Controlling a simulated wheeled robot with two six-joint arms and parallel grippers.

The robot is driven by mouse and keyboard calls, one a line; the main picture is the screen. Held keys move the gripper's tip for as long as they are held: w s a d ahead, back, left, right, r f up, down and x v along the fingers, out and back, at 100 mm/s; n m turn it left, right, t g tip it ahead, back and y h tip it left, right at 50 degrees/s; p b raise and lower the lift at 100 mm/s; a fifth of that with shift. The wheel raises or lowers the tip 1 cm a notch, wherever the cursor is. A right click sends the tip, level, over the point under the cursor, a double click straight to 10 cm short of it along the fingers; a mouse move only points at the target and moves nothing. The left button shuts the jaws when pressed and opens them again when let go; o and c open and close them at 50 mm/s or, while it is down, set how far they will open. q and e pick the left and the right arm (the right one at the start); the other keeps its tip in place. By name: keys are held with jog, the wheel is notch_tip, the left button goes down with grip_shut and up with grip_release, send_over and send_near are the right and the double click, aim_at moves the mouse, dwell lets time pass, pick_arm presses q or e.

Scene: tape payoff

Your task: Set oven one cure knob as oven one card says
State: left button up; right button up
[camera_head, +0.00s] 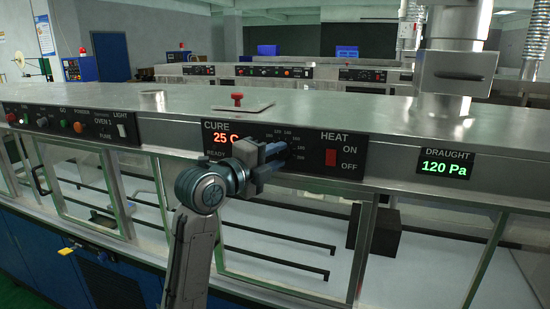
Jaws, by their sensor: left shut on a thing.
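The oven one cure panel (308,139) is in the middle of the head view, on the front of the steel hood. Its red display (222,138) reads 25 C, with READY below it. A dial scale with several numbers is partly visible. My left gripper (278,155) is at that dial, shut on the cure knob. The gripper hides most of the knob, so its pointer setting cannot be read. My right gripper is out of view. No oven one card is readable in this view.
A red HEAT rocker switch (331,157) sits just right of the dial. A DRAUGHT display (446,168) reads 120 Pa. A red knob (237,99) stands on the hood top above the panel. Glass sashes and a black block (386,232) are below.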

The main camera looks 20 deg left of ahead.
pick_arm(q)
jog(key=m, duration=0.1)
jog(key=m+g+p, duration=0.1)
jog(key=m+y, duration=0.1)
jog(key=m, duration=0.1)
jog(key=shift+r+g, duration=0.3)
jog(key=shift+m+y+p, duration=0.35)
jog(key=shift+m+y, duration=0.05)
jog(key=shift+m, duration=0.3)
jog(key=o, duration=0.9)
jog(key=shift+f, duration=0.1)
jog(key=shift+o, duration=0.2)
jog(key=shift+s+a, duration=0.15)
jog(key=shift+s, duration=0.3)
jog(key=b+v, duration=0.3)
jog(key=v, duration=0.6)
jog(key=shift+s+r+b, duration=0.25)
jog(key=shift+s+b, duration=0.05)
